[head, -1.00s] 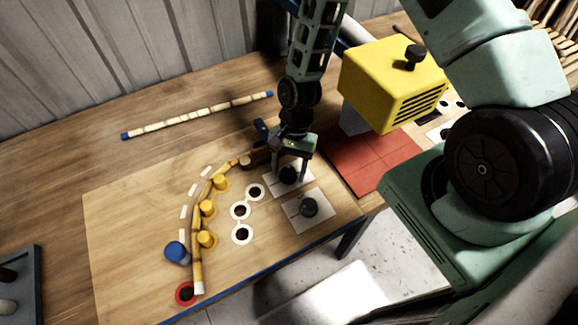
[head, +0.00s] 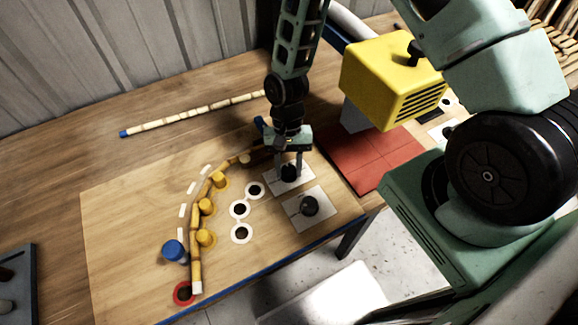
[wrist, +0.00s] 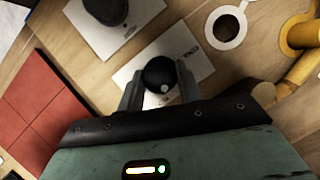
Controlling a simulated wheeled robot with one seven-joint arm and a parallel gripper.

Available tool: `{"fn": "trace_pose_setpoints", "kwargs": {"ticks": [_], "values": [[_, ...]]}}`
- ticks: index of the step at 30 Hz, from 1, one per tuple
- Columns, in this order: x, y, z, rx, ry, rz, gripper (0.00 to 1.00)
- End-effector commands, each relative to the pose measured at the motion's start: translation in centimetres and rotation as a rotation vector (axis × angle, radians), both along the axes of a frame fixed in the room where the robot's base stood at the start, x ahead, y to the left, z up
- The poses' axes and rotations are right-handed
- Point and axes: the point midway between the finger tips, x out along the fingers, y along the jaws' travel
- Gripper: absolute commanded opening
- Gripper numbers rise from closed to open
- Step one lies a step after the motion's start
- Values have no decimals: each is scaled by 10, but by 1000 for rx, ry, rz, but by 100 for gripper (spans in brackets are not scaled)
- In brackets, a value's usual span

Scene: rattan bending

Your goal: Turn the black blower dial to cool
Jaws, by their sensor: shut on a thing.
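The black dial (head: 290,174) sits on a white labelled plate on the wooden board. In the wrist view the round black dial (wrist: 158,73) has a white dot on its near right side. My gripper (head: 288,168) points down over it, with one finger on each side, shut on the dial. Print shows on the plate (wrist: 197,58) beside the dial, too small to read. A second, dark grey dial (head: 309,205) stands on its own white plate, closer to the board's front edge.
A bamboo strip (head: 196,245) curves along yellow pegs (head: 206,206) and a blue peg (head: 173,249). The yellow blower box (head: 385,75) stands behind red tiles (head: 372,160). A straight strip (head: 190,112) lies at the back. White-ringed holes (head: 240,209) lie left of the dials.

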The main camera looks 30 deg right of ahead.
Motion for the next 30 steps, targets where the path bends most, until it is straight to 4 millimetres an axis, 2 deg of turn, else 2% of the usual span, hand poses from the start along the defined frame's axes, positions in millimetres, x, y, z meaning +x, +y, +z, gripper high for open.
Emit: {"fn": "trace_pose_setpoints", "kwargs": {"ticks": [30], "values": [[1, 6, -1, -1, -3, 971, 12]]}}
